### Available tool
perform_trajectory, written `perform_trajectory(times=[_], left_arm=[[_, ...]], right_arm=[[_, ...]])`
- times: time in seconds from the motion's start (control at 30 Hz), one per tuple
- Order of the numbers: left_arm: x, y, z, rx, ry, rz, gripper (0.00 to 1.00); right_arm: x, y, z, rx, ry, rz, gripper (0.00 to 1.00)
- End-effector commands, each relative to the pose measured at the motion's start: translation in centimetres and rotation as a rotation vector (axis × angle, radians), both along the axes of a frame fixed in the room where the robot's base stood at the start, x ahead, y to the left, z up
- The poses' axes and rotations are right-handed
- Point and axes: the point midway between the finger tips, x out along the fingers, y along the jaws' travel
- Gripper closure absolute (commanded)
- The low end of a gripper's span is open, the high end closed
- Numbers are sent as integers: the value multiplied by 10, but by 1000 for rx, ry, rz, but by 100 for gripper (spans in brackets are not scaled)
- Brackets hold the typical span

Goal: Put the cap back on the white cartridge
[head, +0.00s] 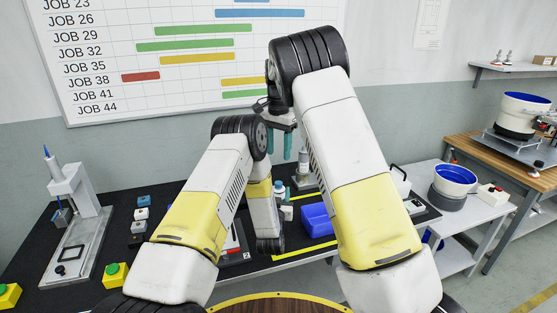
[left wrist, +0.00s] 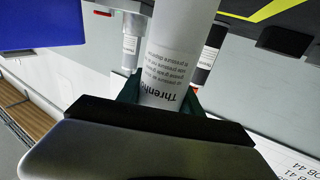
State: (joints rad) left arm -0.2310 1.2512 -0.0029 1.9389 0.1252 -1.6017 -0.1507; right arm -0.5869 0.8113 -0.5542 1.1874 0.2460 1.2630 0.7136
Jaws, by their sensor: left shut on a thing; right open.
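My left gripper (left wrist: 161,96) is shut around a white cartridge (left wrist: 178,50) with dark print; the green fingers show on either side of it. The cartridge's upper end runs out of the left wrist view, so I cannot tell whether a cap is on it. In the head view my left arm hides most of that gripper. My right gripper (head: 281,146) is open and empty, its two teal fingers pointing down above the back of the bench. I cannot make out the cap in either view.
A blue bin (head: 318,222) stands right of my left gripper. A stand holding a grey-white cylinder (head: 303,160) is behind it. Two more labelled cylinders show beyond the cartridge in the left wrist view. A press fixture (head: 72,190) and small blocks (head: 141,214) occupy the bench's left.

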Motion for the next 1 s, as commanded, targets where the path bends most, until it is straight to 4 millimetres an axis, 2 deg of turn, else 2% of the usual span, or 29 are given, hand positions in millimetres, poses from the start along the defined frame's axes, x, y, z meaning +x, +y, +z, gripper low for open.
perform_trajectory(times=[0.3,0.33,0.43,0.77,0.87,1.0], left_arm=[[0,0,0,0,0,0,100],[0,0,0,0,0,0,51],[0,0,0,0,0,0,32],[-2,0,0,0,1,0,32],[-10,1,-1,0,2,-1,32],[-34,3,-1,0,4,-1,32]], right_arm=[[0,0,3,0,0,0,50],[0,0,3,0,0,-1,50],[0,0,3,0,0,0,50],[0,0,2,0,0,0,50],[0,0,2,0,0,0,50],[0,0,2,0,0,0,50]])
